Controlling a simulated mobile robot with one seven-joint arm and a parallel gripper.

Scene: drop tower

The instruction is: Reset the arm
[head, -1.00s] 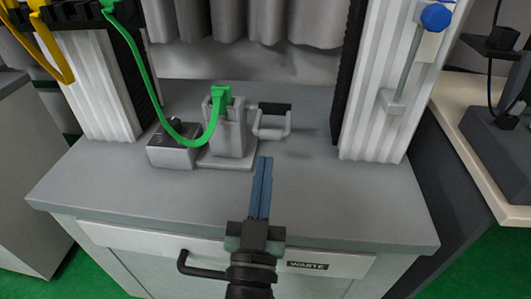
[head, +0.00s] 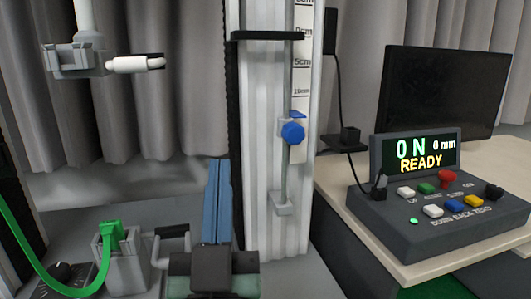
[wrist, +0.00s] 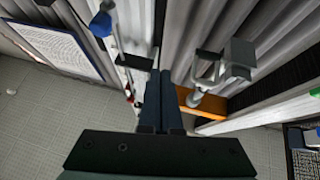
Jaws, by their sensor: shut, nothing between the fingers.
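My gripper (head: 218,170) is shut and empty. Its two long blue fingers lie together and point up and away in the head view, in front of the ribbed right column (head: 262,190). In the wrist view the closed fingers (wrist: 160,76) are in the middle, with nothing between them. The fingers overlap the column in the head view; whether they touch anything there I cannot tell, but no contact shows.
A green-strapped grey fixture (head: 121,265) stands at lower left, left of my gripper. A grey clamp (head: 80,60) hangs above it. A blue knob (head: 292,133) sits on the column's rod. A control box (head: 440,215) reading "0 N 0 mm READY" and a dark monitor (head: 445,90) are right.

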